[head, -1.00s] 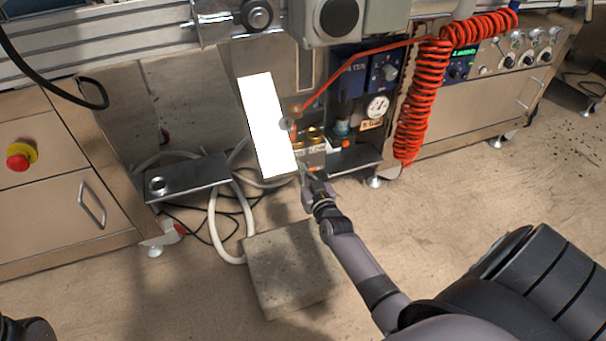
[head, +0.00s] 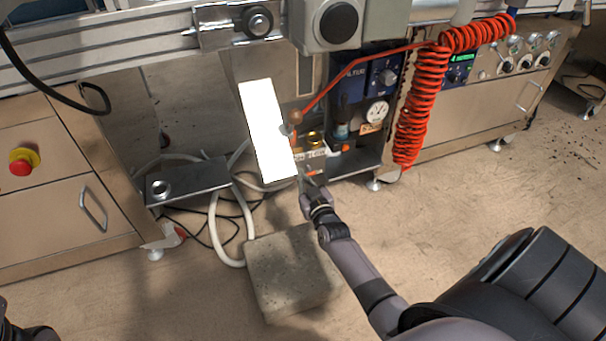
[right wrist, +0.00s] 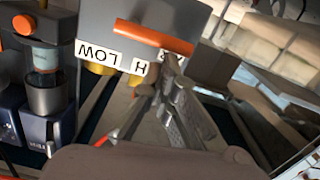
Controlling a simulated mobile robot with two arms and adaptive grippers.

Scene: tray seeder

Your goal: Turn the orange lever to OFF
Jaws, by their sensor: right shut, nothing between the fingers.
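The orange lever (right wrist: 153,36) lies nearly level across the face of a grey box (right wrist: 115,15) in the right wrist view. White labels sit beside it: one reads LOW (right wrist: 98,54), upside down here, and another starts with H (right wrist: 139,67) and is partly hidden by my fingers. My right gripper (right wrist: 171,62) is shut and empty. Its fingertips are close to the lever's right part; I cannot tell whether they touch. It also shows in the head view (head: 306,181).
A bright white panel (head: 266,130) stands left of the lever. A red coiled hose (head: 424,110) hangs to the right, past a pressure gauge (head: 377,111). A concrete block (head: 291,268) lies on the floor below. The floor at right is mostly clear.

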